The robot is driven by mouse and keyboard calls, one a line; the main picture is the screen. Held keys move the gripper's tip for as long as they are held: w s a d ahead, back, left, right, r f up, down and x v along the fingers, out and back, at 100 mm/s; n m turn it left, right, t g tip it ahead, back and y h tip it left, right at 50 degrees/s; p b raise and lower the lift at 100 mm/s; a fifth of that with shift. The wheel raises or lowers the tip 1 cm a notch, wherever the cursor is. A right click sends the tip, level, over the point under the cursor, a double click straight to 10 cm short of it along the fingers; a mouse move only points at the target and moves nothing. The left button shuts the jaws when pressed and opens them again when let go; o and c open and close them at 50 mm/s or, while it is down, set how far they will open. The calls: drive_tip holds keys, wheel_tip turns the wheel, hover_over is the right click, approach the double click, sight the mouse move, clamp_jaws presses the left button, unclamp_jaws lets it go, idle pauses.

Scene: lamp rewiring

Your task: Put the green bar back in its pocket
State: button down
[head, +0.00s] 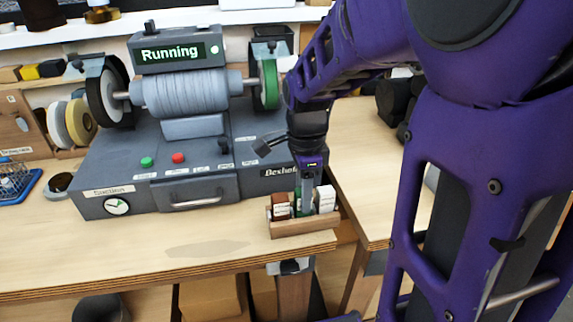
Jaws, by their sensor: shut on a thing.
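A small wooden rack (305,227) stands at the front right corner of the bench, with a brown bar (280,206) at its left and a white bar (326,198) at its right. My gripper (304,207) points down over the middle of the rack, shut on the green bar (299,211). Only a small green part shows between the fingers, among the other bars. The bar's lower end is hidden by the rack's front wall, so I cannot tell how deep it sits.
A grey polishing machine (160,165) reading "Running" stands behind the rack, with a dark wheel (107,95) and a green wheel (268,85). The bench front (130,255) is clear left of the rack. A gap separates the right-hand bench (372,195). My purple arm covers the right side.

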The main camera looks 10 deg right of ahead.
drive_tip(key=shift+f, duration=0.25)
drive_tip(key=c, duration=0.5)
unclamp_jaws()
